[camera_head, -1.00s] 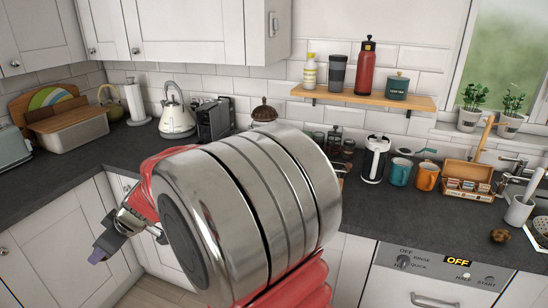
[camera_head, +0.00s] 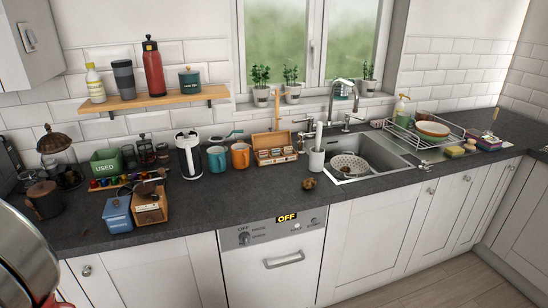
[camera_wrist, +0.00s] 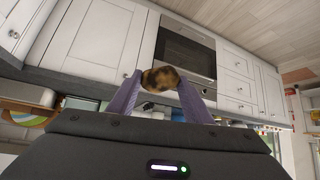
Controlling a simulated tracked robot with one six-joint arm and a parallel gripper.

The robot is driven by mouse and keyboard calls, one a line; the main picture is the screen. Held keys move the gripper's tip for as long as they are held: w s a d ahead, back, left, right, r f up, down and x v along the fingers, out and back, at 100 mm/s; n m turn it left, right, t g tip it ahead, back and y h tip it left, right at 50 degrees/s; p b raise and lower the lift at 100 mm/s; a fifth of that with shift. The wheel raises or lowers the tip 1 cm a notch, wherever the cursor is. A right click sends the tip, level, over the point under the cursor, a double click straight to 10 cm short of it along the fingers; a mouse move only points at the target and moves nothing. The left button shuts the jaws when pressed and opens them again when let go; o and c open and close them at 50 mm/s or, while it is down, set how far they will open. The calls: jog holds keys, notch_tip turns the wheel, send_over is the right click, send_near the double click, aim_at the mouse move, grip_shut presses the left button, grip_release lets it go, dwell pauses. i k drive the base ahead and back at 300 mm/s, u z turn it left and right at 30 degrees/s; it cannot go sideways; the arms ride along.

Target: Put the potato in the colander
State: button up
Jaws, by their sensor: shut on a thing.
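My gripper (camera_wrist: 160,88) shows in the wrist view, its two purple fingers shut on a rounded brown, dark-patched thing, which looks like the potato (camera_wrist: 161,78). In the head view the gripper and the held potato are out of frame; only a part of my arm shows at the lower left edge. The colander (camera_head: 350,167), light and perforated, sits in the left part of the sink in the head view. My gripper is well away from it.
The sink (camera_head: 392,157) has a tall tap behind it. A small brown lump (camera_head: 309,183) lies on the worktop (camera_head: 260,192) left of the sink. A utensil pot (camera_head: 316,160), tea box (camera_head: 275,155) and mugs (camera_head: 240,156) stand nearby. A dish rack (camera_head: 425,130) is at the right.

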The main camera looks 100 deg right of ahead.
aim_at(340, 179)
jog(key=z, duration=0.1)
jog(key=k, duration=2.15)
jog(key=u, duration=0.9)
jog(key=i, duration=0.1)
jog(key=z, duration=2.75)
